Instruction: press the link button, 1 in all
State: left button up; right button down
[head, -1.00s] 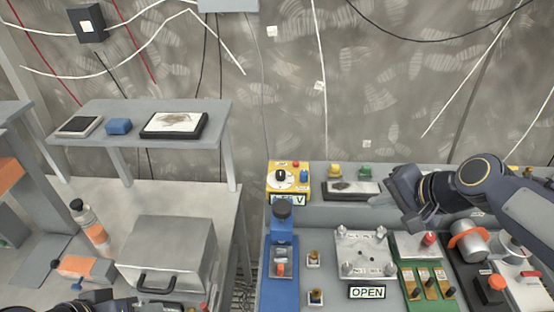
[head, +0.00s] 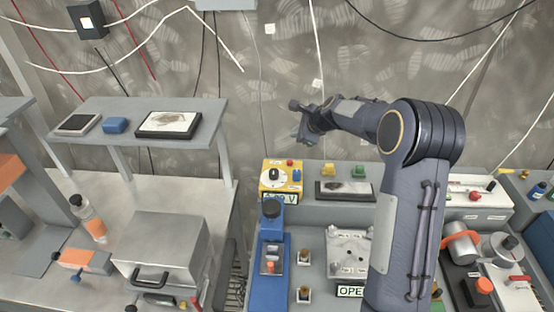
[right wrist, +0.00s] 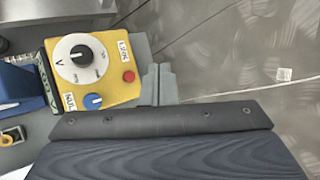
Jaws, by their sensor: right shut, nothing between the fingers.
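A yellow box (head: 281,178) stands at the back left of the right-hand bench. In the right wrist view the yellow box (right wrist: 112,85) shows a white dial with a black knob (right wrist: 81,58), a blue knob (right wrist: 92,101) and a red button (right wrist: 128,76) beside a label reading LINK. The red link button also shows in the head view (head: 290,162). My right gripper (head: 300,120) is above the box in the head view. In the right wrist view its shut, empty fingers (right wrist: 158,72) appear just right of the red button, not covering it. My left gripper is not in view.
A blue device (head: 270,255) stands in front of the box. A dark-framed panel (head: 345,197) and yellow and green pieces (head: 358,170) are to its right. My right arm hides part of the bench. A metal case (head: 160,250) sits on the left table.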

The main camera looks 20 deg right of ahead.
jog(key=shift+w+a+f, duration=0.25)
jog(key=shift+w+f, duration=0.1)
jog(key=shift+w, duration=0.25)
send_over(290, 162)
jog(key=f, duration=0.5)
jog(key=shift+s+d+f, duration=0.3)
jog(key=shift+d, duration=0.05)
notch_tip(290, 162, down, 2)
jog(key=shift+f+b, duration=0.1)
jog(key=shift+b, duration=0.75)
jog(key=shift+f+b, duration=0.35)
jog(key=shift+f, duration=0.15)
dwell(0.4)
jog(key=shift+f+b, duration=0.35)
jog(key=shift+f, duration=0.05)
